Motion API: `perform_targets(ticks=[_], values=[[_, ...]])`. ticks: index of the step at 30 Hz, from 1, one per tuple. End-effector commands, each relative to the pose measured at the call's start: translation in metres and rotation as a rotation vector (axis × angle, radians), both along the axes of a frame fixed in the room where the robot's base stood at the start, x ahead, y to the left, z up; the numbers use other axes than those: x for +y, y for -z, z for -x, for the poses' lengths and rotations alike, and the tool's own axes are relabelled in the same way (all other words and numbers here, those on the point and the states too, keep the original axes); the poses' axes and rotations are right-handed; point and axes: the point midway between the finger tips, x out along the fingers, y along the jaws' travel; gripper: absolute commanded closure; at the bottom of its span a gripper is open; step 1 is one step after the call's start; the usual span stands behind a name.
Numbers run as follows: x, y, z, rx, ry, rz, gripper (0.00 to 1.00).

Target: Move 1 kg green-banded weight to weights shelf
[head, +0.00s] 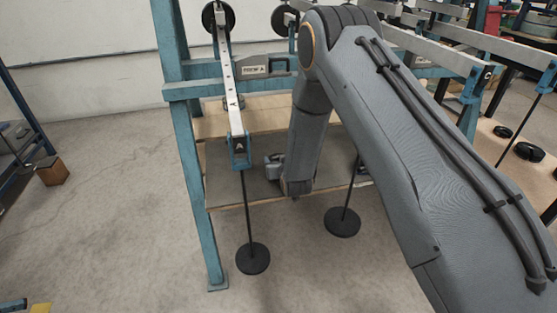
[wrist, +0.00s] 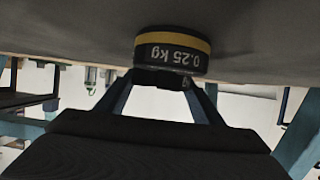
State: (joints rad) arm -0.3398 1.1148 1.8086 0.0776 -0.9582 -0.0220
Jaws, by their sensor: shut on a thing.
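A black round weight (wrist: 172,50) with a yellow band and the marking "0.25 kg" is at my fingertips in the wrist view, its lettering upside down. My gripper (wrist: 160,80) is shut on it; the exact contact is partly hidden. A grey surface (wrist: 60,38) lies close against the weight; whether they touch is unclear. In the head view my gripper (head: 273,166) is low over a grey shelf board (head: 225,185) in the blue frame, and the weight is not discernible there. I make out no green band or 1 kg marking, and cannot tell which shelf is the weights shelf.
Lever A (head: 230,95) runs above the board. Its rod ends in a black disc (head: 253,258); a second disc (head: 342,222) hangs to the right. The blue post (head: 195,190) stands at left. Dark round weights (head: 529,152) lie on the right table. Floor at left is open.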

Motion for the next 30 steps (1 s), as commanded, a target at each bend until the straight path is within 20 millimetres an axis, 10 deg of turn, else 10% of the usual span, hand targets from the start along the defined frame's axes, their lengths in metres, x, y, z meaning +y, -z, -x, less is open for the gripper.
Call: perform_targets(ticks=[13, 14, 17, 30], values=[[0.001, 0.005, -0.002, -0.006, 0.0, -0.002, 1.0], [0.001, 0.005, -0.002, -0.006, 0.0, -0.002, 0.37], [0.001, 0.005, -0.001, -0.005, 0.0, -0.001, 0.2], [-0.003, 0.003, 0.01, 0.001, 0.0, 0.0, 0.17]])
